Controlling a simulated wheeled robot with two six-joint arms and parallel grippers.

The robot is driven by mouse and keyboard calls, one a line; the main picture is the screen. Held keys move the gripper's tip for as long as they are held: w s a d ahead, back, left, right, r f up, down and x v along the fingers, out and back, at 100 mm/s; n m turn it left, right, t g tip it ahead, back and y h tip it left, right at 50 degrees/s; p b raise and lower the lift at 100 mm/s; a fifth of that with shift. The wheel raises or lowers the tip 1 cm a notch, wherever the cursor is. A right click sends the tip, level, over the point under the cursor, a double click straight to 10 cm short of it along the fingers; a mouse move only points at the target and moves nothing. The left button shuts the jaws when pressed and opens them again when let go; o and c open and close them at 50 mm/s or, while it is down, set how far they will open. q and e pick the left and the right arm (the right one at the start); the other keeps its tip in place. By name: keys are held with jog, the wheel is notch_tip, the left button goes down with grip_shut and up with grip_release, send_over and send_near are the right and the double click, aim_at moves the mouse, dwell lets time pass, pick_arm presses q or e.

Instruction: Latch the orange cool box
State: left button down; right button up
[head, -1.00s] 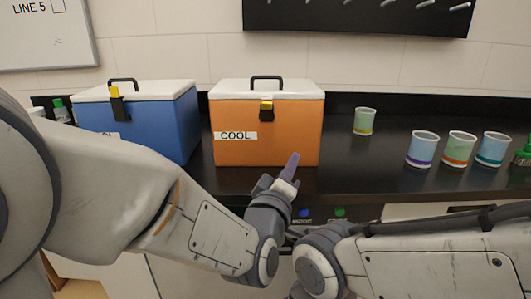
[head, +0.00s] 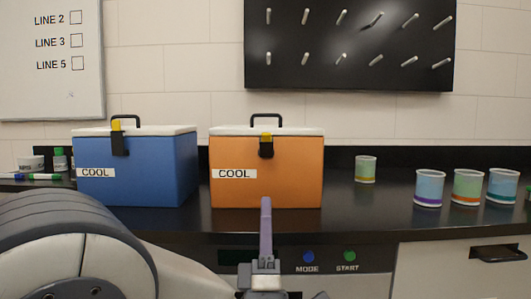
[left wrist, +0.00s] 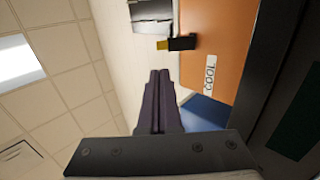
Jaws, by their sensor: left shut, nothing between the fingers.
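The orange cool box (head: 290,185) stands on the black counter, its white lid (head: 225,132) down and a COOL label on its front. Its black latch (head: 266,151) with a yellow tab (head: 266,137) is at the top middle of the front. In the left wrist view the latch (left wrist: 184,43) stands out at the edge of the orange front (left wrist: 226,30); I cannot tell if it is fastened. My left gripper (head: 266,202) is shut and empty, pointing up before the box, below the latch and apart from it. Its fingers (left wrist: 160,75) also show together in the wrist view. My right gripper is out of view.
A blue cool box (head: 140,185), also labelled COOL, stands close at the left. MODE and START buttons (head: 349,256) are on the panel below.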

aim_at(266, 137)
pick_arm(q)
jog(key=p+x, duration=0.1)
jog(key=x, duration=1.3)
jog(key=shift+p, duration=0.35)
